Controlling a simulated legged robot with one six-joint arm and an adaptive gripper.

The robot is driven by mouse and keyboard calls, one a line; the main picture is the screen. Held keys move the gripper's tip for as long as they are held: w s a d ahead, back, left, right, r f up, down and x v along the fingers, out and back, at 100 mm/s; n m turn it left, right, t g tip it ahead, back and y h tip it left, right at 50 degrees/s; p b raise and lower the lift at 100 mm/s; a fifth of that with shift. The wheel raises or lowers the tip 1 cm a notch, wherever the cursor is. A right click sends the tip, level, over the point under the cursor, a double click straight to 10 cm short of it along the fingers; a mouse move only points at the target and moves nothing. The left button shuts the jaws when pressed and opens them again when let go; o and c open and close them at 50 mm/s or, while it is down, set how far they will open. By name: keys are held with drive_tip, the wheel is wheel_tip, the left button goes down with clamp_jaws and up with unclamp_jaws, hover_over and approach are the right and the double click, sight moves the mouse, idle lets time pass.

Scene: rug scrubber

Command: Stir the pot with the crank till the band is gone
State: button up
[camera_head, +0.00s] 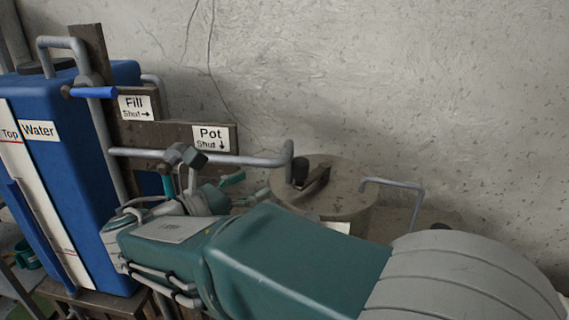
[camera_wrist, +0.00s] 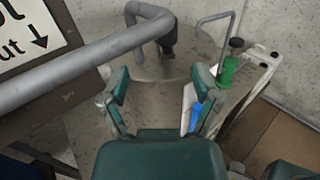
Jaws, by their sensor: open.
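The round brown-grey pot (camera_head: 345,203) stands against the wall in the head view, partly hidden behind my arm. A dark upright knob (camera_head: 300,168) and a bracket-like piece sit on its top. A thin bent grey rod (camera_head: 392,184), possibly the crank, rises at the pot's right; it also shows in the wrist view (camera_wrist: 231,32). My gripper (camera_head: 203,182) is left of the pot in the head view. In the wrist view my gripper (camera_wrist: 160,84) is open and empty, with the pot's top beyond it. I cannot make out a band.
A thick grey pipe (camera_head: 225,158) runs beside the "Pot" sign (camera_head: 211,138), close to my gripper. The blue water tank (camera_head: 100,185) and blue-handled lever (camera_head: 95,92) stand left. A green, black-topped piece (camera_wrist: 229,70) and white panel (camera_wrist: 258,88) lie right of my fingers.

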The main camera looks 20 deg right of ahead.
sight(293, 166)
drive_tip(key=x, duration=0.7)
drive_tip(key=s+x, duration=0.1)
drive_tip(key=x, duration=0.2)
drive_tip(key=shift+w+d+f, duration=0.1)
drive_tip(key=shift+w+d, duration=0.05)
drive_tip(key=shift+d, duration=0.3)
drive_tip(key=shift+w, duration=0.4)
drive_tip(key=shift+d, duration=0.5)
drive_tip(key=c, duration=0.7)
drive_tip(key=shift+a, duration=0.1)
clamp_jaws()
